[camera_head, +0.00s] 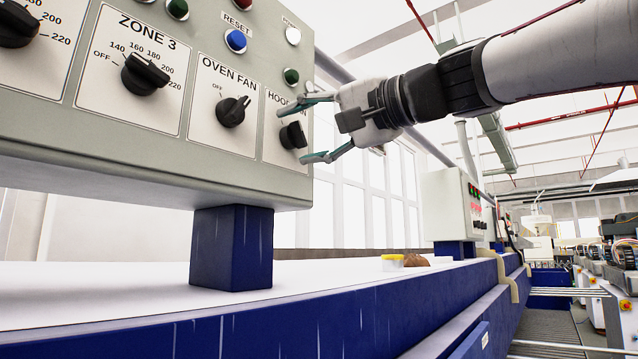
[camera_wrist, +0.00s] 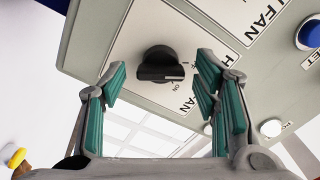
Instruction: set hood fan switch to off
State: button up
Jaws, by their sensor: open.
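The hood fan switch is a black rotary knob (camera_head: 294,135) on a white label plate at the right end of the grey panel. In the wrist view the knob (camera_wrist: 160,64) sits between my fingers, and a white mark shows at its right end, close to the printed ON. In the wrist view my gripper (camera_wrist: 161,74) has green-padded fingers on either side of the knob, with visible gaps. Contact cannot be told.
The oven fan knob (camera_head: 232,111) and the zone 3 knob (camera_head: 145,74) are left of it on the panel. A green button (camera_head: 291,76) sits just above, a blue reset button (camera_head: 236,40) up left. A blue post (camera_head: 231,247) stands under the panel. Room to the right is free.

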jog(key=v, duration=1.2)
jog(key=s+d+f+g+h, duration=0.1)
jog(key=s+f+g+h, duration=0.2)
jog(key=f, duration=1.1)
jog(key=s+d+f+g+h, duration=0.15)
jog(key=s+f+h, duration=0.25)
jog(key=f, duration=1.1)
jog(key=s+d+f+g+h, duration=0.25)
jog(key=s+f, duration=0.25)
jog(key=f, duration=0.3)
jog(key=s+d+f+n+g+h, duration=0.1)
jog(key=s+d+f+h, duration=0.1)
jog(key=s+d+f, duration=0.45)
jog(key=s+d+f+g+h, duration=0.1)
jog(key=s+f+g+h, duration=0.2)
jog(key=f, duration=0.6)
notch_tip(320, 180, up, 15)
jog(key=t+p, duration=0.4)
jog(key=p, duration=0.9)
jog(key=shift+s, duration=0.15)
